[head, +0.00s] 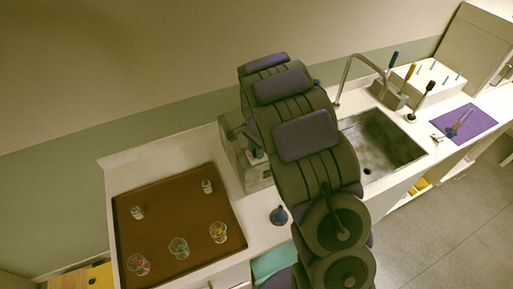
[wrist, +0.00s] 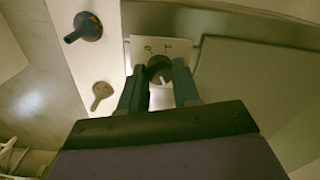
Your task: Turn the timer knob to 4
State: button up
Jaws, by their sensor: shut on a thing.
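In the wrist view the timer knob (wrist: 158,64) is a dark round knob on a pale dial plate (wrist: 138,46). A few small marks show on the plate above it, too blurred to read surely. A pale line shows just below the knob. My gripper (wrist: 160,73) has one finger on each side of the knob and is shut on it. In the head view my arm covers the gripper and the knob. The grey metal appliance (head: 238,152) shows partly, left of my arm. The knob's exact setting cannot be told.
A brown tray (head: 160,215) with several small glass vessels lies left on the white counter. A small dark-blue flask (head: 279,215) stands near the front edge. A sink (head: 375,140), a faucet (head: 350,65) and a purple mat (head: 480,122) are to the right.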

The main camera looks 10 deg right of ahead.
jog(key=shift+w+r+m, duration=0.1)
jog(key=shift+m, duration=1)
jog(key=o, duration=1.1)
jog(key=shift+c, duration=0.2)
notch_tip(320, 180, up, 17)
jog(key=shift+a, duration=0.1)
